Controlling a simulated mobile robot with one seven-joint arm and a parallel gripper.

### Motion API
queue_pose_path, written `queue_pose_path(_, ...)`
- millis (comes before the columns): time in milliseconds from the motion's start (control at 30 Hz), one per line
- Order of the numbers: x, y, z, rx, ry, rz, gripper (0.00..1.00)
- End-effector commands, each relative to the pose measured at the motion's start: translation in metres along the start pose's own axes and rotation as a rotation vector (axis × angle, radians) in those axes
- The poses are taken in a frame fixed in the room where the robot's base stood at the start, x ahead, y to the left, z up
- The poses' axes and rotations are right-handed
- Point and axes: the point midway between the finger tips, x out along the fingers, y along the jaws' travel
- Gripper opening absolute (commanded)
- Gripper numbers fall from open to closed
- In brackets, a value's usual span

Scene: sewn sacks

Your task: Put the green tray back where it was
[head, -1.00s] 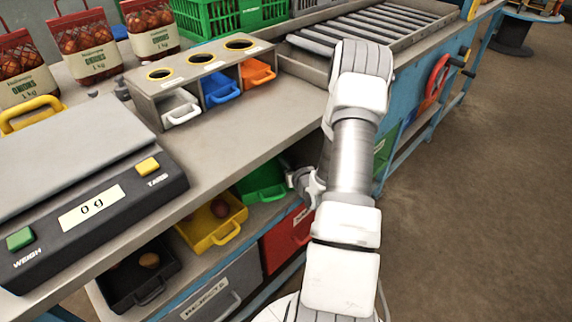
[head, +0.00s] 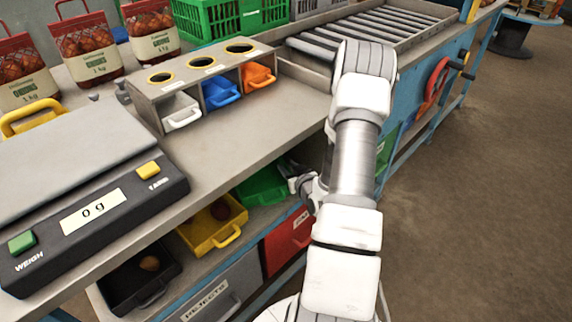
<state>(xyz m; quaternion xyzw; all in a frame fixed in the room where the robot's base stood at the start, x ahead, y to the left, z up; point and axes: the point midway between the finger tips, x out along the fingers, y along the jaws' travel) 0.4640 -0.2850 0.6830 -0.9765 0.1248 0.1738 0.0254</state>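The green tray (head: 262,186) sits on the lower shelf under the bench, right of the yellow tray (head: 214,228). Its right part is hidden behind my gripper (head: 290,181), which is at its right side. My gripper's fingers are small and partly hidden by my arm, so I cannot tell whether they are open or shut, or whether they touch the tray.
A black tray (head: 139,277) with a brown item stands left of the yellow tray, which holds a dark red item. A red bin (head: 286,240) and a grey rejects drawer (head: 222,290) are below. The bench top (head: 262,120) above carries a scale (head: 85,195) and a rack with white, blue and orange trays.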

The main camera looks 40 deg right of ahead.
Motion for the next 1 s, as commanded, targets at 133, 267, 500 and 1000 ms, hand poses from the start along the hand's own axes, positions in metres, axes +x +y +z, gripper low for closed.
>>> queue_pose_path(133, -0.036, 0.001, -0.002, 0.001, -0.002, 0.002, 0.36)
queue_pose_path(267, -0.064, 0.001, -0.002, 0.002, -0.001, 0.002, 0.36)
queue_pose_path(500, -0.095, 0.001, -0.001, 0.001, 0.001, 0.002, 0.36)
queue_pose_path(1000, -0.100, 0.000, -0.001, 0.001, 0.001, 0.000, 0.36)
